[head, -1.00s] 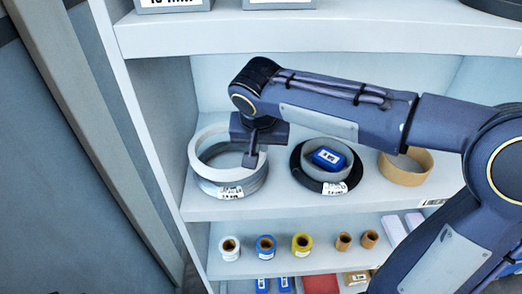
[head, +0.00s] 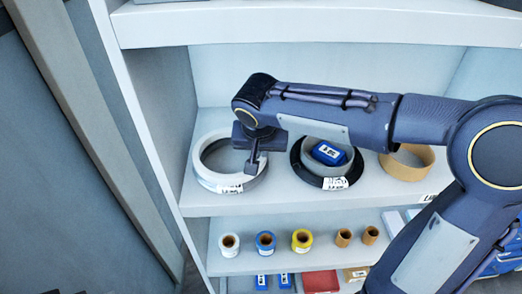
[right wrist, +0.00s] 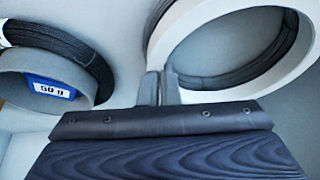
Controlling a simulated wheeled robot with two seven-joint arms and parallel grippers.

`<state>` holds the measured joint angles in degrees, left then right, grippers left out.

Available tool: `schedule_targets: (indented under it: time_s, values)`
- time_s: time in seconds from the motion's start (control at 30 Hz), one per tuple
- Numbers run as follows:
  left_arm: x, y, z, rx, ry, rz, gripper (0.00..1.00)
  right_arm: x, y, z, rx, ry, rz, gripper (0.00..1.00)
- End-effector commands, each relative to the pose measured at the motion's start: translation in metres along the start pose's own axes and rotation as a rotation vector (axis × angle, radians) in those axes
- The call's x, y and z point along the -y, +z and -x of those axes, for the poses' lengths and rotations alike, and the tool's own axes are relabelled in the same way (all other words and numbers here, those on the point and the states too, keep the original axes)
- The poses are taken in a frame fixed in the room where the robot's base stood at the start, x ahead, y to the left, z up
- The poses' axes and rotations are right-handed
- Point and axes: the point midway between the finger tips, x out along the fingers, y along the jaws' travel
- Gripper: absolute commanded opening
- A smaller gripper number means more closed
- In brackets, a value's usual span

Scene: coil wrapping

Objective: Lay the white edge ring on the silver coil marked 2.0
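The white edge ring (head: 198,172) lies flat over a dark-looking coil (head: 257,179) at the left of the middle shelf. The coil shows past the ring's right side and through its opening; its front label is too blurred to read. The ring (right wrist: 163,36) and coil (right wrist: 285,45) also show in the right wrist view. I cannot tell whether the ring rests fully on the coil. My right gripper (head: 252,165) points down at the ring's right side; its fingers (right wrist: 160,88) look closed on the ring's rim. My left gripper is not in view.
A black coil (head: 298,165) with a grey ring and a blue box (head: 329,153) stands close to the right. A tan ring (head: 405,165) is farther right. The shelf above (head: 330,25) overhangs, and a side panel (head: 150,120) is on the left. Small rolls stand below.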

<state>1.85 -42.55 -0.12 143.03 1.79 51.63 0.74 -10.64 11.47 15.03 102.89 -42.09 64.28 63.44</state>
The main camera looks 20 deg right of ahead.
Motion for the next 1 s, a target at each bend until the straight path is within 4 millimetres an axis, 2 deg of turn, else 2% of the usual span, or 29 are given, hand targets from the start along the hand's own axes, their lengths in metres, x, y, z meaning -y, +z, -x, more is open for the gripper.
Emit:
schedule_targets:
  time_s: [0.13,0.3,0.33,0.67,0.77,0.83,0.93,1.0]
  values:
    - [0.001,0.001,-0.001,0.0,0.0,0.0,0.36,0.0,0.0,-0.001,-0.001,-0.001,0.0,0.0]
    - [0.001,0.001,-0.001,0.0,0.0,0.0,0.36,0.0,0.001,-0.001,0.0,0.0,0.0,0.24]
    - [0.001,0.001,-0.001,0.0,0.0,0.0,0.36,0.0,0.001,-0.001,0.0,0.0,0.0,0.25]
    - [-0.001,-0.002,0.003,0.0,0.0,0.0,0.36,0.0,-0.001,0.003,0.0,0.0,0.0,0.25]
    - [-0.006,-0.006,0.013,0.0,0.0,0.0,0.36,0.0,-0.006,0.014,0.0,0.0,0.0,0.25]
    - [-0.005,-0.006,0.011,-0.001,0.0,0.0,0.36,0.001,-0.005,0.022,-0.004,-0.003,0.0,0.25]
    - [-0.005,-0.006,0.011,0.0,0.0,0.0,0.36,0.001,-0.005,0.046,-0.005,-0.005,0.001,0.25]
    - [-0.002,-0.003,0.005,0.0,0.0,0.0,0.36,0.0,0.017,0.047,-0.003,-0.003,0.006,0.25]
